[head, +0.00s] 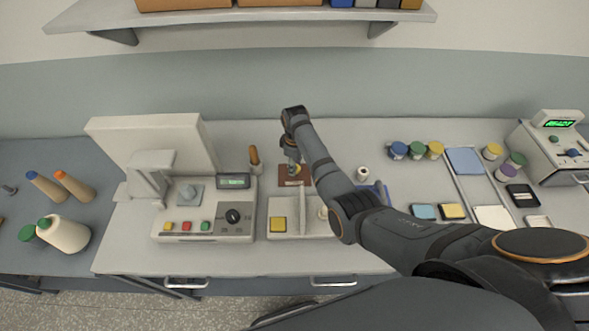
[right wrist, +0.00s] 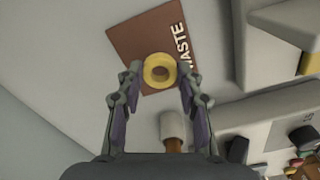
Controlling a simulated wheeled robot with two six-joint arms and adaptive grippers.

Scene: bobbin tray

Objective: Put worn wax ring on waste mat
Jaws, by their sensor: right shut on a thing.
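The waste mat (right wrist: 135,42) is a brown square with white lettering, directly behind the ring in that view. I cannot tell whether the ring touches it. In the head view my right gripper (head: 294,170) is over the brown mat (head: 284,181), hiding part of it; the ring is not clear there. My left gripper is not in view.
A white divided tray (head: 285,235) with a yellow block (head: 278,224) stands in front of the mat. A machine with a dial (head: 205,215) and a wooden-handled tool (head: 254,157) are to the left. Several jars (head: 417,150) stand to the right. The bench behind the mat is clear.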

